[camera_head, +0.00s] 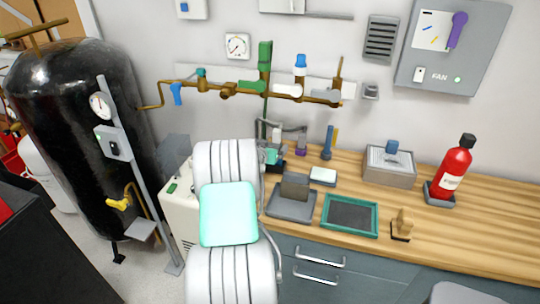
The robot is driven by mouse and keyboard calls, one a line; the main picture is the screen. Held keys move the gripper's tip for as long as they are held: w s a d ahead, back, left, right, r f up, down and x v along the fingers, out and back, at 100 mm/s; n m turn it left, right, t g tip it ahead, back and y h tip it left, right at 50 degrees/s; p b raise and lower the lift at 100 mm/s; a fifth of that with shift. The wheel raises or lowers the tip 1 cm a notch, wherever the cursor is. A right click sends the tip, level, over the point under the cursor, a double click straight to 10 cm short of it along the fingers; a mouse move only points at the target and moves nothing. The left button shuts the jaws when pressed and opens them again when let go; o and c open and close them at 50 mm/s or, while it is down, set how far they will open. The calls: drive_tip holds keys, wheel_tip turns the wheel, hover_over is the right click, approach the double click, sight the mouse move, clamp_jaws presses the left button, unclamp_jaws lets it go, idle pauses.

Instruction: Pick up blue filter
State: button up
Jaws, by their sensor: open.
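Other blue things are an upright dark blue piece (327,142) at the back of the wooden counter and a blue knob (392,147) on a grey box. A blue handle (177,94) hangs from the pipe at the left. My white arm with its teal panel rises in the lower middle.
The wooden counter (480,235) carries a teal-rimmed tray (349,216), a grey stand (292,203) and a red extinguisher (455,168). A black tank (75,125) stands at the left. A grey fan panel (455,45) is on the wall. Bare counter lies at the right.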

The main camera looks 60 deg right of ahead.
drive_tip(key=shift+w+d+f, duration=0.1)
drive_tip(key=shift+d+f, duration=0.1)
drive_tip(key=shift+d, duration=0.3)
drive_tip(key=shift+c, duration=0.2)
drive_tip(key=c, duration=1.8)
drive_tip(key=shift+r, duration=0.1)
